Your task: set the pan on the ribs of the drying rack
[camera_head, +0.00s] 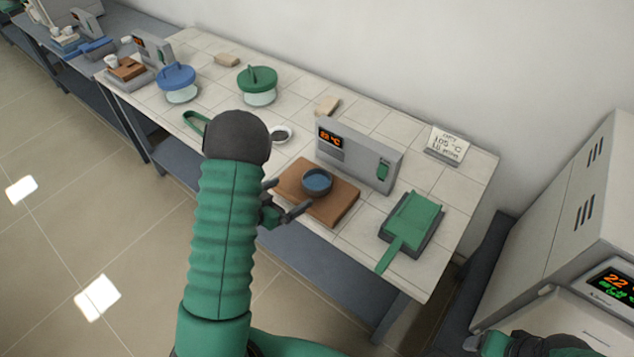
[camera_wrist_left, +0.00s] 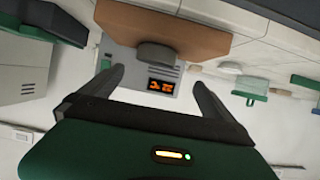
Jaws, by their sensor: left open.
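A small round dark pan with a blue inside (camera_head: 317,181) rests on a brown block (camera_head: 341,207) on the white tiled bench. My left gripper (camera_head: 284,198) is open and empty at the block's front-left edge, with the pan a short way beyond its fingertips. In the left wrist view, which looks inverted, the pan (camera_wrist_left: 155,54) is seen side-on under the brown block (camera_wrist_left: 165,27), in line with the gap between the open fingers (camera_wrist_left: 158,88). I cannot make out a ribbed drying rack for certain. My right gripper (camera_head: 482,341) is partly visible at the bottom edge; its jaws are unclear.
A grey display unit (camera_head: 360,155) stands behind the block. A green flat piece with a handle (camera_head: 412,217) lies on a dark base to the right. Blue (camera_head: 177,79) and green (camera_head: 257,80) lidded vessels stand farther left. A furnace (camera_head: 560,220) is at the right.

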